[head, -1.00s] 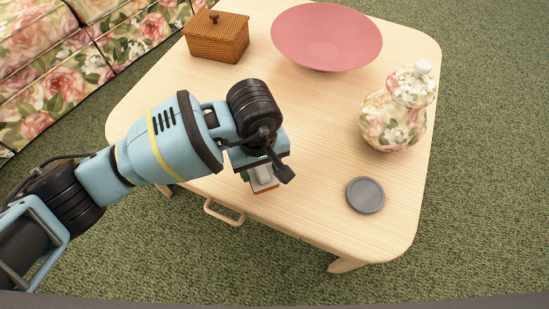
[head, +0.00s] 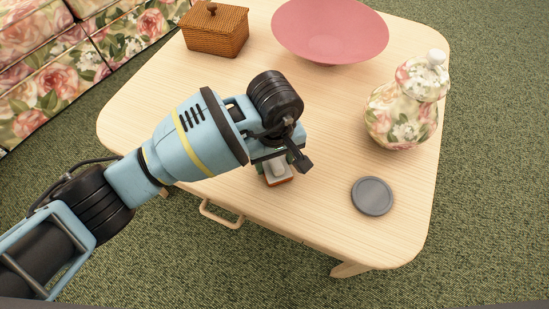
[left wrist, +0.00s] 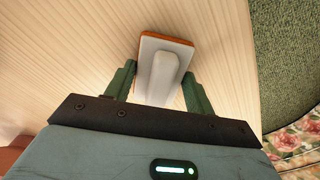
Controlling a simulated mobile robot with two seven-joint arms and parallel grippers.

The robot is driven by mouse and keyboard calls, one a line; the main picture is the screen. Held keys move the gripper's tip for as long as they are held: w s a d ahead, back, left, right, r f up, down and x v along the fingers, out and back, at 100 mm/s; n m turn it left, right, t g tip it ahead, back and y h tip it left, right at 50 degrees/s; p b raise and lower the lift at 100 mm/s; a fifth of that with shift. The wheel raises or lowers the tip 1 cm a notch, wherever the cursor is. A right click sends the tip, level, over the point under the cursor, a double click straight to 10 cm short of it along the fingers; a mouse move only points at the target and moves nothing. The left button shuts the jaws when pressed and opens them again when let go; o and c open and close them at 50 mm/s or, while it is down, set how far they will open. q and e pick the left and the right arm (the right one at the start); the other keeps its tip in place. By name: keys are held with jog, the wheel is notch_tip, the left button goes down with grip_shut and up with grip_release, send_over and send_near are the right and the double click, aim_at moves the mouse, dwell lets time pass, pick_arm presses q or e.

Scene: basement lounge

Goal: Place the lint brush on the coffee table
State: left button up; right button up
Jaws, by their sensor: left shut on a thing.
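The lint brush (head: 280,174) has a pale grey-white handle on a flat body with an orange-brown edge. In the head view it is partly hidden under my left gripper (head: 273,163), over the near part of the coffee table (head: 330,228). In the left wrist view the brush (left wrist: 162,72) lies between the two green fingers of my left gripper (left wrist: 160,85), which is shut on it. The pale wooden tabletop (left wrist: 75,50) is behind it. I cannot tell whether the brush touches the table. My right gripper is not in view.
On the table are a grey round coaster (head: 372,196), a floral lidded jar (head: 403,105), a wide pink bowl (head: 330,32) and a wicker box (head: 214,32). A floral sofa (head: 45,75) stands at the left. The tabletop between brush and bowl is clear.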

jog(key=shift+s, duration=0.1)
pick_arm(q)
jog(key=shift+f, duration=0.15)
jog(key=o, duration=0.9)
jog(key=shift+o, duration=0.3)
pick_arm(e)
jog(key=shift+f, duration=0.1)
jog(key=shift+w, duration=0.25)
pick_arm(q)
jog(key=shift+r, duration=0.45)
notch_tip(320, 180, up, 12)
jog(key=p, duration=0.3)
jog(key=shift+f+p, duration=0.25)
jog(key=shift+p, duration=0.15)
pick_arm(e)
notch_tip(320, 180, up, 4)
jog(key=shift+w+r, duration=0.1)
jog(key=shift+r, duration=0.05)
